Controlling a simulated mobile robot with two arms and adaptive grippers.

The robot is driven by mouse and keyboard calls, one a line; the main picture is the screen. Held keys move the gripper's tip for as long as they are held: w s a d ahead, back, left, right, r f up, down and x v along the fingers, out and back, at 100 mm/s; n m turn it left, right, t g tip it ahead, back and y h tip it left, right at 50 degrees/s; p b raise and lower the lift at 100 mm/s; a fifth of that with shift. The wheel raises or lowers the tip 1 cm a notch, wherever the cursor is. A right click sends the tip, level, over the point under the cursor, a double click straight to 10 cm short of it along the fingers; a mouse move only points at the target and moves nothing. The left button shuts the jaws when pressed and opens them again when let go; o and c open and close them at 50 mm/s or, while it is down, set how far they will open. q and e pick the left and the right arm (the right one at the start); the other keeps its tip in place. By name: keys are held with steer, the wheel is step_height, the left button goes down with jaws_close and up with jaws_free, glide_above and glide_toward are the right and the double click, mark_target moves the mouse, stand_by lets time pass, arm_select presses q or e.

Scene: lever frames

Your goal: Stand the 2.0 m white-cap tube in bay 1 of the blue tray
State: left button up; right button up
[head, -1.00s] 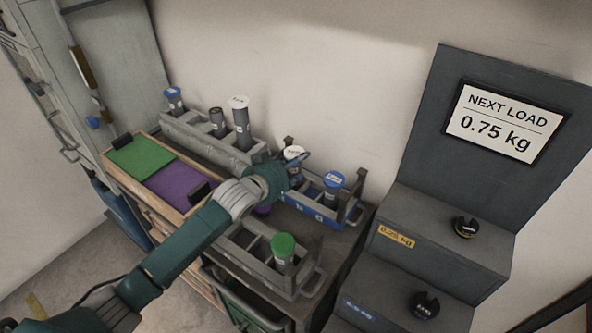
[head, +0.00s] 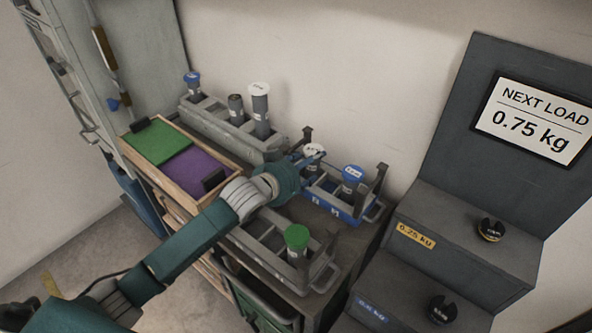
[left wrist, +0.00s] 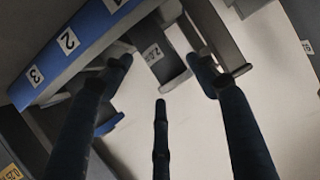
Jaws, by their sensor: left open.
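The white-cap tube (head: 313,149) stands in the left end of the blue tray (head: 345,213), partly hidden behind my left gripper. In the left wrist view its grey body with a "2.0" label (left wrist: 153,54) lines up with the bay marked 1 on the blue tray (left wrist: 50,58). My left gripper (head: 308,160) is at the tube. In the left wrist view its fingers (left wrist: 162,75) are spread open around the tube's body, with gaps visible. The tube's base is hidden. My right gripper is not in view.
A blue-cap tube (head: 353,176) stands further right in the blue tray. A grey rack (head: 215,125) behind holds several tubes, one white-capped (head: 260,108). A front grey rack (head: 262,250) holds a green-cap tube (head: 297,240). Dark steps (head: 440,235) stand at right.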

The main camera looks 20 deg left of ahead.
arm_select(q)
steer(key=v, duration=0.9)
steer(key=shift+s+r, duration=0.2)
steer(key=shift+s, duration=0.1)
steer(key=shift+a+f, duration=0.1)
